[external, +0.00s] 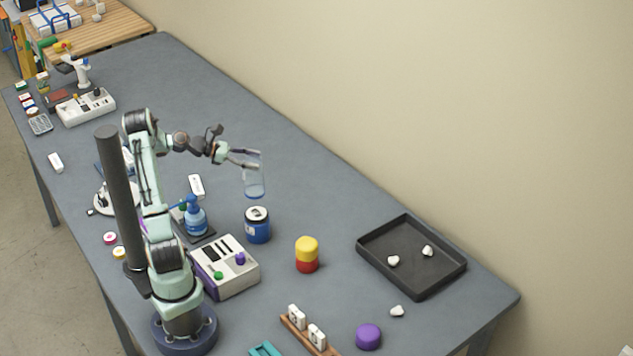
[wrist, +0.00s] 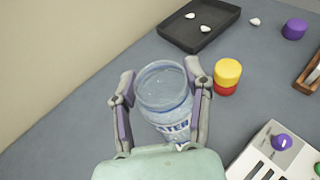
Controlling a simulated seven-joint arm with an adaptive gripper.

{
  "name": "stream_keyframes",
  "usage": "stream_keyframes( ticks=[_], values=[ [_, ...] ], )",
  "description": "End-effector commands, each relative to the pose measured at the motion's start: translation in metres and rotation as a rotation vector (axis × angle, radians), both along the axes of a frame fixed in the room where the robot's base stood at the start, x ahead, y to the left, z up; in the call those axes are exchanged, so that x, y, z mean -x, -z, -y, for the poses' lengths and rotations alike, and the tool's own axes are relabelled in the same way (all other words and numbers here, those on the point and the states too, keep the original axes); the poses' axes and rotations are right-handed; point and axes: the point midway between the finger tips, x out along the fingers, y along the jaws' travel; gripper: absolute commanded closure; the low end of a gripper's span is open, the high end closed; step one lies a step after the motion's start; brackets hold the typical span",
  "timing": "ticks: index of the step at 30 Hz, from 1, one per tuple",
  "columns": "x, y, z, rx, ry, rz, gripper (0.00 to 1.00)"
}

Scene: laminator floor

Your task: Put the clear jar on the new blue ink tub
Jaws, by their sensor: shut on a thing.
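The clear jar (external: 254,184) is upright in my gripper (external: 246,160), in the air above the bench. In the wrist view the jar (wrist: 163,88) sits between the two fingers of my gripper (wrist: 161,78), with its round top facing the camera. Blue lettering shows low on or through the jar. The blue ink tub (external: 257,225), with a dark lid and a white label, stands upright on the bench. In the external view it appears just below the jar, with a gap between them. I cannot make out the tub in the wrist view.
A yellow and red stacked tub (external: 307,254) stands right of the blue tub. A black tray (external: 411,257) with white pieces and a purple tub (external: 368,336) lie farther right.

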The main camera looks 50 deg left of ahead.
Motion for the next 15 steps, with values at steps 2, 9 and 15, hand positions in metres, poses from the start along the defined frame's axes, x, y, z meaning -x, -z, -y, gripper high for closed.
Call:
stream_keyframes(
  ticks=[2,9,15],
  values=[
    [0.000,-0.002,0.003,0.004,0.004,0.000,0.92],
    [0.000,0.029,0.000,0.008,-0.004,0.001,0.92],
    [0.000,0.061,0.000,0.009,-0.006,0.000,0.92]
  ],
)
